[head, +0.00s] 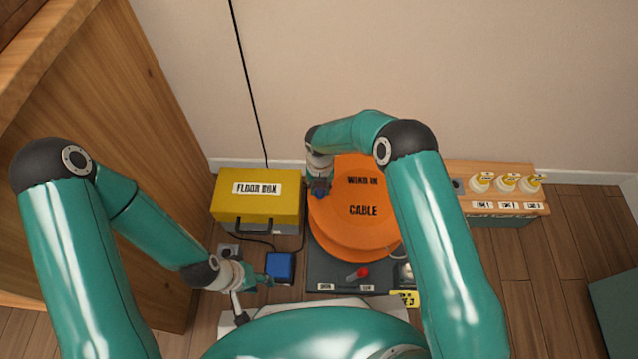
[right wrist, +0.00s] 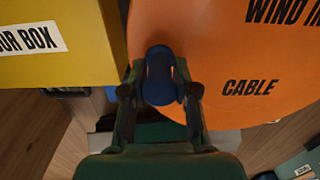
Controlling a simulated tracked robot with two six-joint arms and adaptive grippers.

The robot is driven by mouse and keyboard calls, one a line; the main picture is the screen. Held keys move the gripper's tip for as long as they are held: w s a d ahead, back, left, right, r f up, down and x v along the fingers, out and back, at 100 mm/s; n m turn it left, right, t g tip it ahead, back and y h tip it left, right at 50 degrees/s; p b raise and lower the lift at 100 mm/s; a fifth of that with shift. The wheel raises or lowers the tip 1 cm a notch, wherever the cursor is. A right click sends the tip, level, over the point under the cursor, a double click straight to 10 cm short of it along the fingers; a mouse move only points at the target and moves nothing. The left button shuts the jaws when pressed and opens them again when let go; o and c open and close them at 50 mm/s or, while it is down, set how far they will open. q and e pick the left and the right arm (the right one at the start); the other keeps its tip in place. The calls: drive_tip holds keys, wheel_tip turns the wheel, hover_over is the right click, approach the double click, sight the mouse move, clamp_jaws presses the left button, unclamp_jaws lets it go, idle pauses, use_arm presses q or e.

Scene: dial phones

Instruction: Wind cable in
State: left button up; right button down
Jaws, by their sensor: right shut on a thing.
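The orange cable drum (head: 350,222) lies face up with "WIND IN CABLE" printed on it. It also fills the top right of the right wrist view (right wrist: 232,45). A dark blue crank knob (right wrist: 160,75) stands at the drum's left edge. My right gripper (head: 320,188) is shut on that knob, with a finger on each side of it. My left gripper (head: 262,281) hangs low at the left, beside a blue box (head: 280,267); its finger gap is too small to tell. A black cable (head: 252,95) runs down the wall behind the yellow floor box.
The yellow floor box (head: 257,193) stands left of the drum. A dark base (head: 325,273) with a red-topped lever (head: 358,273) is under the drum. A wooden shelf (head: 505,199) with several tagged white pieces is at the right. A wooden cabinet (head: 110,140) bounds the left.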

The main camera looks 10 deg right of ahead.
idle(0.3)
drive_tip(key=c, duration=1)
unclamp_jaws()
drive_tip(key=shift+r, duration=0.15)
wheel_tip(320, 180, up, 12)
drive_tip(key=shift+f, duration=0.15)
